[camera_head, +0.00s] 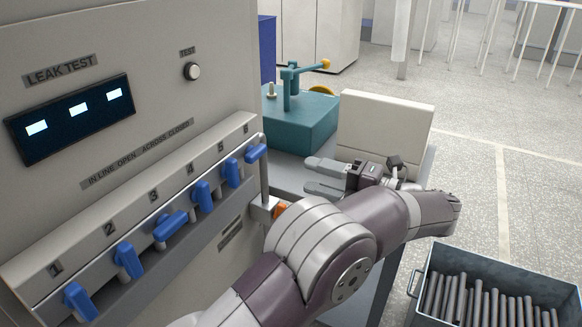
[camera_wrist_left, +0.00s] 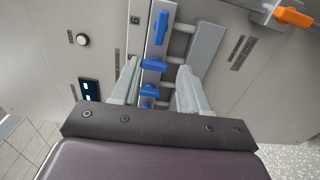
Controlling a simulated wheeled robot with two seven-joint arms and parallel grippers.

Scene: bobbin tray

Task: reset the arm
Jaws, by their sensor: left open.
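My left arm comes in from the bottom of the head view and bends back, with its left gripper (camera_head: 308,175) pointing left towards the test panel (camera_head: 130,60). The gripper is open and empty, beside the grey bench and apart from the panel. In the left wrist view the two grey fingers of the gripper (camera_wrist_left: 158,66) stand apart, with the row of blue valve handles (camera_wrist_left: 160,26) seen beyond the gap between them. No object is between the fingers. My right gripper is not in view.
A teal fixture (camera_head: 300,118) and a cream box (camera_head: 385,125) stand behind the gripper. An orange handle (camera_head: 281,209) is partly hidden by my arm; it also shows in the wrist view (camera_wrist_left: 293,17). A grey crate of rods (camera_head: 425,270) stands at lower right. Open floor lies right.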

